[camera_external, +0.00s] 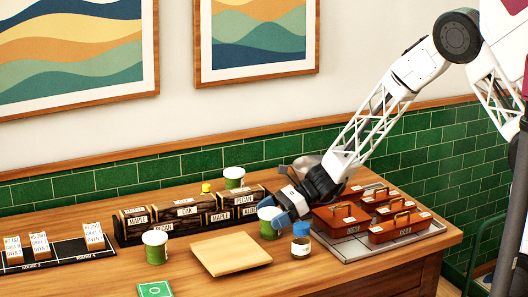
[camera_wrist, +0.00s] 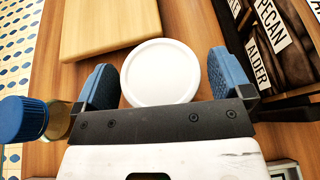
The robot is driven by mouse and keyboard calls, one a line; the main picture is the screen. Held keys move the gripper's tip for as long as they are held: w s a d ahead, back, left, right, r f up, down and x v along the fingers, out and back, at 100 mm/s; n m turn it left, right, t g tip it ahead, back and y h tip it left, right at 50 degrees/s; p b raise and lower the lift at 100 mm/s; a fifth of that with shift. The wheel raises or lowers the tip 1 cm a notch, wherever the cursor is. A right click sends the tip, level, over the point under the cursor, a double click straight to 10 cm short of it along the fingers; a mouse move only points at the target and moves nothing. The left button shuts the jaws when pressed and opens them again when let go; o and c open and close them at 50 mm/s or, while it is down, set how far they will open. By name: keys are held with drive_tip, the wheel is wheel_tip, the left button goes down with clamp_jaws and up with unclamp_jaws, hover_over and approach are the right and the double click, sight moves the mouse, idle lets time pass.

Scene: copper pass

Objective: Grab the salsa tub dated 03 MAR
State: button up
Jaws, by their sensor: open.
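Three green tubs with white lids stand on the wooden table in the external view: one at the front left (camera_external: 154,248), one at the back (camera_external: 235,179), and one at the middle right (camera_external: 268,224). No date can be read on any of them. My gripper (camera_external: 280,209) is open above the middle right tub, pointing down. In the wrist view, that tub's round white lid (camera_wrist: 160,75) lies between the blue fingers of my gripper (camera_wrist: 160,64), with a gap on each side. Its side and any label are hidden there.
A blue-capped jar (camera_external: 301,245) stands close right of that tub. A wooden board (camera_external: 230,255) lies left of it, and labelled wood blocks (camera_external: 185,212) stand behind. Orange boxes (camera_external: 340,219) sit on a tray at right. A green card (camera_external: 155,289) lies in front.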

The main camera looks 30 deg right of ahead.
sight(272, 211)
drive_tip(key=c, duration=1.1)
drive_tip(key=shift+o, duration=0.2)
drive_tip(key=shift+r, duration=0.1)
drive_tip(key=shift+r, duration=4.95)
